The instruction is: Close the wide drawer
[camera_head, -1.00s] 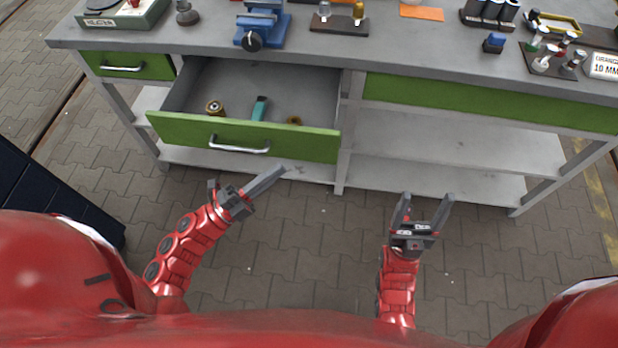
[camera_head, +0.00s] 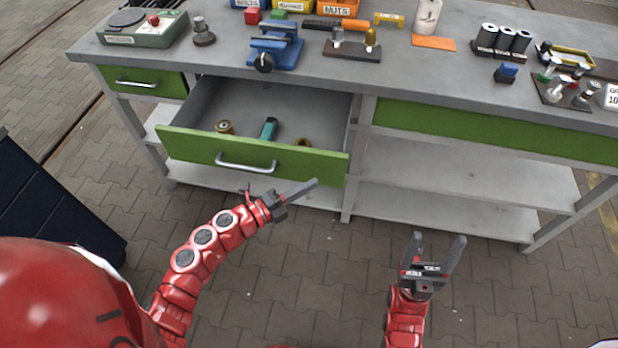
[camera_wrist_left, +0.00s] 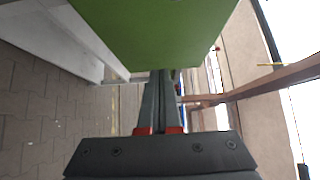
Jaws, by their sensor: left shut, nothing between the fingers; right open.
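The wide drawer (camera_head: 310,165) with a green front and a silver bar handle (camera_head: 246,164) is pulled out of the grey workbench. It holds a brass-coloured part (camera_head: 225,127), a teal-handled item (camera_head: 268,129) and another small brass part partly hidden by the front. My left gripper (camera_head: 312,186) is shut and empty, near the right half of the drawer front. In the left wrist view the shut fingers (camera_wrist_left: 160,100) point at the green front (camera_wrist_left: 150,30); I cannot tell if they touch it. My right gripper (camera_head: 438,248) is open and empty, below the bench's right side.
A narrow green drawer (camera_head: 140,81) at left is shut. A green panel (camera_head: 480,130) spans the bench's right side, above open shelves (camera_head: 450,190). A blue vise (camera_head: 275,48) and other tools stand on the top. A dark cabinet (camera_head: 50,215) stands at left. Paved floor is clear.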

